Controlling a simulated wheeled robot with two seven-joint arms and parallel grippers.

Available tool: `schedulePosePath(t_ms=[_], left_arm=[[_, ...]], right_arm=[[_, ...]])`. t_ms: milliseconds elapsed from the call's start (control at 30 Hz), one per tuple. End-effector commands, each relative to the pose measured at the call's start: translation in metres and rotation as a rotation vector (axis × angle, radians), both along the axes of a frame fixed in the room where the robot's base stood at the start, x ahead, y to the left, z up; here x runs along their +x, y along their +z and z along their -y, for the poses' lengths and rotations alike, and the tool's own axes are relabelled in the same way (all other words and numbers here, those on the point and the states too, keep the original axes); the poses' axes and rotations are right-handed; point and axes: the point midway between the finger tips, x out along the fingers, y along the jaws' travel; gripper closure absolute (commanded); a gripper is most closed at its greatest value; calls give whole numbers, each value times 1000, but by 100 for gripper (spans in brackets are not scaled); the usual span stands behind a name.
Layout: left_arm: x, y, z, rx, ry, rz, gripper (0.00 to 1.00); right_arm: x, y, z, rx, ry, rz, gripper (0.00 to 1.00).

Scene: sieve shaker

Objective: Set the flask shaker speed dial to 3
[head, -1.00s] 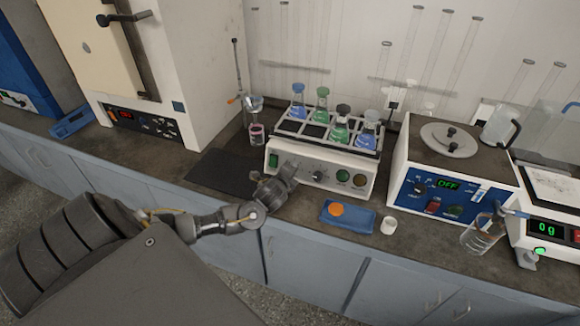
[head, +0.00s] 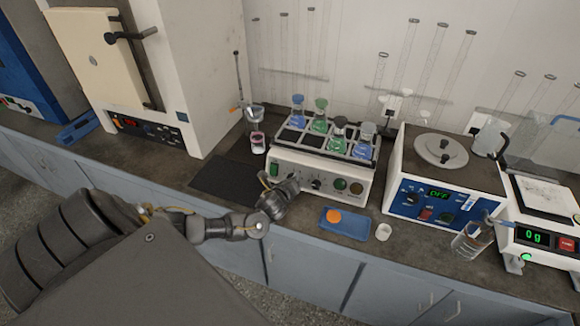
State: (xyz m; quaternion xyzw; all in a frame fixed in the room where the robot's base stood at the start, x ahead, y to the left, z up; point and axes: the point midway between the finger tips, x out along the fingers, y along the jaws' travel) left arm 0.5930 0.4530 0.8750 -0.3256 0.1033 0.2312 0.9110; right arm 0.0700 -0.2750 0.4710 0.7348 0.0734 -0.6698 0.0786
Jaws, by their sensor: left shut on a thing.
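The flask shaker (head: 320,171) is a white box on the bench with a dark top tray. It carries several stoppered flasks with blue and green liquid. Its front panel has a green switch (head: 274,170) at the left, a dark knob with marks (head: 316,183) in the middle and round green and brown controls at the right. My left gripper (head: 292,182) is at the panel between the switch and the dark knob, shut on the speed dial there. The gripper hides that dial, so its setting cannot be read. My right gripper is not in view.
A blue tray with an orange disc (head: 357,228) and a small white cup (head: 384,230) lie in front of the shaker. A dark mat (head: 225,181) lies to its left. A hotplate-like blue-panelled unit (head: 440,205), a glass beaker (head: 470,243) and a balance (head: 548,236) stand right.

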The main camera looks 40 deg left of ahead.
Motion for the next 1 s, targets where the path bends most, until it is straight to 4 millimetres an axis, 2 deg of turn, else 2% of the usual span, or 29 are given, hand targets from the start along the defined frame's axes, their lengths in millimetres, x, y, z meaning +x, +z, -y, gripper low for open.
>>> schedulePosePath(t_ms=[433, 467, 600, 867, 1000], left_arm=[[-1, -2, 1, 6, -4, -6, 92], [-1, -2, 1, 6, -4, -6, 66], [-1, -1, 1, 6, -3, -5, 48], [-1, -1, 0, 6, -3, -3, 48], [-8, 2, 4, 5, -3, -3, 48]], right_arm=[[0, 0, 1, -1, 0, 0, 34], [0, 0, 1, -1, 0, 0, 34], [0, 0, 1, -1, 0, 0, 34], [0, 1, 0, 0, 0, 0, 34], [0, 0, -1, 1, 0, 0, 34]])
